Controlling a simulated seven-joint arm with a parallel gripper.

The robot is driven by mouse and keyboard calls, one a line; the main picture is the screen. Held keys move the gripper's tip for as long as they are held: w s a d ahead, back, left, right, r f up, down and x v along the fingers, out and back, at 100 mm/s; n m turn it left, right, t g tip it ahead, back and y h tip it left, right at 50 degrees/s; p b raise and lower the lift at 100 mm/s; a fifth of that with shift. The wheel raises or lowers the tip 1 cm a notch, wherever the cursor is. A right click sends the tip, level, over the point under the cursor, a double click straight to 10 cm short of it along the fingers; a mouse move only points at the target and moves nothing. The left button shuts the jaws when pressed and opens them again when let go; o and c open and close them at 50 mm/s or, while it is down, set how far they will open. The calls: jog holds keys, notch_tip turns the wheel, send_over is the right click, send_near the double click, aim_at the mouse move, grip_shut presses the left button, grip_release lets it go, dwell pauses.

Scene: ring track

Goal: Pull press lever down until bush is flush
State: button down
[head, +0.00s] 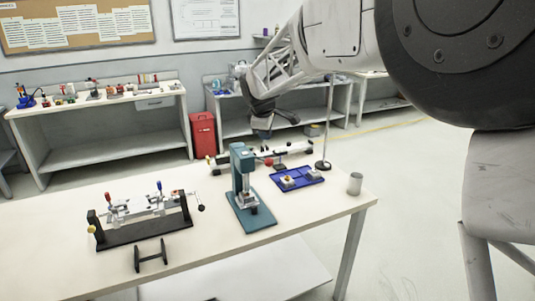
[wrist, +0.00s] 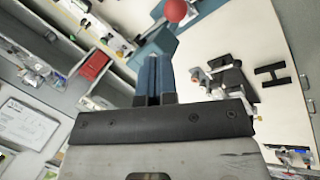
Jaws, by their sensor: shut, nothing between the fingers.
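The teal press (head: 240,180) stands upright on the table, with its base plate toward the front edge. Its lever ends in a red ball knob (head: 268,162), to the right of the press head. The red knob also shows large at the top of the wrist view (wrist: 175,10), beyond my fingertips, with a blue part of the press (wrist: 157,43) below it. My gripper (head: 264,134) is above and behind the press head, shut and empty, apart from the knob in the wrist view. A small pale fixture (head: 247,199) sits under the ram; the bush is too small to make out.
A black fixture with clamps (head: 145,230) and a small black stand (head: 150,257) are left of the press. A blue tray (head: 308,182) and a grey cup (head: 355,183) are to the right. A thin pole (head: 327,130) stands behind the tray. The front right tabletop is clear.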

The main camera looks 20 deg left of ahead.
aim_at(267, 159)
jog(key=shift+s+a+r+n+g+h, duration=0.15)
jog(key=shift+s+r+n+g+h, duration=0.15)
jog(key=shift+r+n, duration=0.8)
jog(key=shift+s+a+r+n+g+h, duration=0.1)
jog(key=shift+a+r+n+g+h, duration=0.25)
jog(key=shift+r+n, duration=0.8)
jog(key=shift+s+r+n+g+h, duration=0.15)
jog(key=shift+r+n+g, duration=0.4)
jog(key=shift+n, duration=1)
jog(key=shift+f, duration=0.1)
jog(key=w+f, duration=0.1)
jog(key=f, duration=0.8)
jog(key=w+d+f, duration=0.1)
jog(key=f, duration=0.3)
jog(key=shift+w+d+f, duration=0.1)
jog(key=shift+w+f, duration=0.1)
jog(key=shift+w, duration=0.1)
jog(key=shift+s+d+f, duration=0.25)
jog(key=shift+f, duration=0.5)
jog(key=shift+s+d+f, duration=0.2)
jog(key=shift+f, duration=0.55)
jog(key=shift+s+d+f, duration=0.25)
jog(key=shift+f, duration=0.5)
